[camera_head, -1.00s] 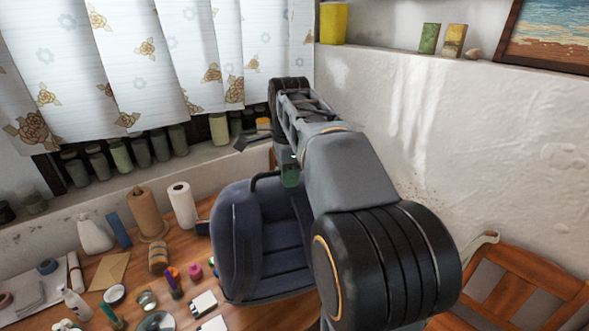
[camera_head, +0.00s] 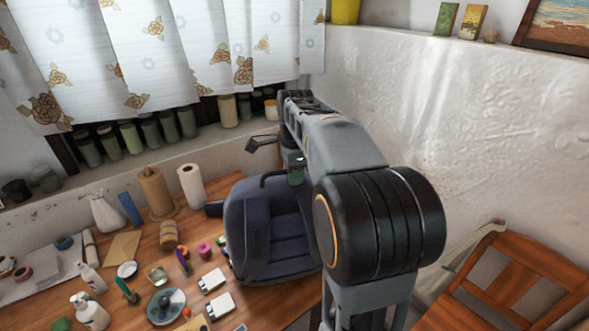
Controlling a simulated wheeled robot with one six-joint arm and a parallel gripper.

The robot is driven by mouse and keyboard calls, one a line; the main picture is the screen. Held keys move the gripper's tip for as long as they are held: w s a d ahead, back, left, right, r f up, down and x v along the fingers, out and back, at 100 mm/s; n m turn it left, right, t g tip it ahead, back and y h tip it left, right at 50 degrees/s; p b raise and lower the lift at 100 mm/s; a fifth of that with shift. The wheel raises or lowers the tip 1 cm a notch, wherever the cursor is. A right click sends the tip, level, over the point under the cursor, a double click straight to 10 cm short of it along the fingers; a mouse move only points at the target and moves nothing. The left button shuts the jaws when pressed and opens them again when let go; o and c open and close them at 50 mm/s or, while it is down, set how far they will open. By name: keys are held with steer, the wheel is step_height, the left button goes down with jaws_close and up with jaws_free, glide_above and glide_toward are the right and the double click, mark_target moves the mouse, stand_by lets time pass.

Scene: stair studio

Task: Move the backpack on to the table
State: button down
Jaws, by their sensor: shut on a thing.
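The dark blue backpack (camera_head: 268,238) hangs upright from its black top handle under my gripper (camera_head: 294,176). The gripper is shut on the handle; my arm hides part of it and the backpack's right side. The backpack overlaps the right part of the wooden table (camera_head: 140,263) in the head view. I cannot tell whether its bottom touches the table top.
A wooden chair (camera_head: 520,285) is at right; jars line the window sill.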

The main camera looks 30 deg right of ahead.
stand_by(0.3)
steer(key=c, duration=1.1)
jaws_free()
steer(key=shift+f, duration=0.1)
steer(key=shift+s, duration=0.1)
step_height(320, 180, up, 12)
steer(key=n+t, duration=0.2)
steer(key=n, duration=0.9)
glide_above(281, 226)
steer(key=w, duration=0.1)
step_height(281, 226, down, 7)
steer(key=shift+s+a+f+n+t+p, duration=0.15)
steer(key=shift+s+a+f+n+t, duration=0.25)
steer(key=shift+s+a+f+n, duration=1)
steer(key=shift+s+a+f+n+t+p, duration=0.15)
steer(key=shift+s+f+n+t, duration=0.25)
steer(key=shift+s+f+n, duration=1.15)
steer(key=shift+s+a+f+n+t+p, duration=0.15)
steer(key=shift+s+a+f+n+t, duration=0.5)
steer(key=shift+f+n, duration=1.65)
steer(key=shift+w+a+g, duration=0.1)
steer(key=shift+a+g, duration=0.05)
steer(key=shift+g, duration=0.2)
